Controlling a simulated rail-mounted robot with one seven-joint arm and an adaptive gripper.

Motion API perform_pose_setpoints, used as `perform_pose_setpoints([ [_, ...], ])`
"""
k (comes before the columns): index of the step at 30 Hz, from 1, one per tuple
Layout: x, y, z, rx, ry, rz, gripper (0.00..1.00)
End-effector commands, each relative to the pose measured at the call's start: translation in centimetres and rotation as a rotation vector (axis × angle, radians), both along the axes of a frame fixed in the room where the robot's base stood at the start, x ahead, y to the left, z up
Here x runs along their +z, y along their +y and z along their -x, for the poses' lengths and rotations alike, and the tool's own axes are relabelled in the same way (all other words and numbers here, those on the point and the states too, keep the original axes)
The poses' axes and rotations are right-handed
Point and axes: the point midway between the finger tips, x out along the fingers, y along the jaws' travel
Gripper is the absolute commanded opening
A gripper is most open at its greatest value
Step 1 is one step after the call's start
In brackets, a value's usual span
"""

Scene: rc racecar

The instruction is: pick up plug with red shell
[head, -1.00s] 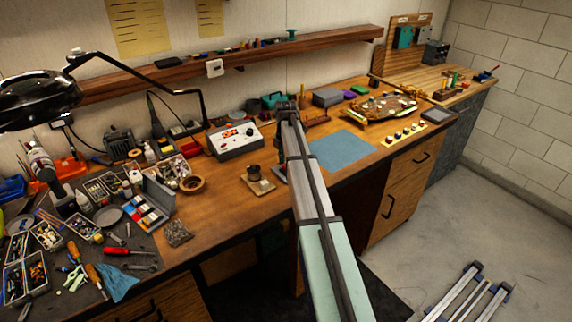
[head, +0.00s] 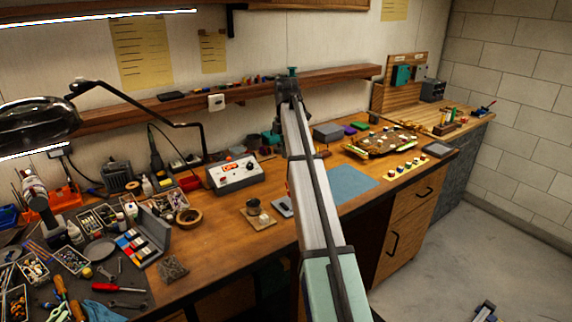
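I cannot single out a plug with a red shell at this size. Small coloured pieces, some red, stand in a row on the wall shelf (head: 330,76). A row of small coloured pieces on a yellow strip (head: 408,167) lies on the right part of the bench. My arm crosses the middle of the head view, and its dark far end, where my gripper (head: 287,90) seems to be, overlaps the shelf edge. The fingers cannot be made out, and I see nothing held. The arm hides part of the bench and shelf behind it.
A lamp (head: 38,125) overhangs the cluttered left side.

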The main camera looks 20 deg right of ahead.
Motion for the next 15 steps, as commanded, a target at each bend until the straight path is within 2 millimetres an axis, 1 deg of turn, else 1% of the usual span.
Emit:
perform_pose_setpoints([
  [3, 0.42, 0.0, 0.01, 0.0, 0.0, 0.0, 0.0],
  [10, 0.47, 0.01, 0.03, 0.0, 0.001, 0.0, 0.0],
  [11, 0.46, 0.0, 0.03, 0.0, 0.001, 0.0, 0.01],
  [12, 0.46, 0.0, 0.03, 0.0, 0.0, 0.0, 0.16],
  [14, 0.45, 0.0, 0.02, 0.0, 0.0, 0.0, 0.37],
  [15, 0.45, 0.0, 0.02, 0.0, 0.0, 0.0, 0.51],
])
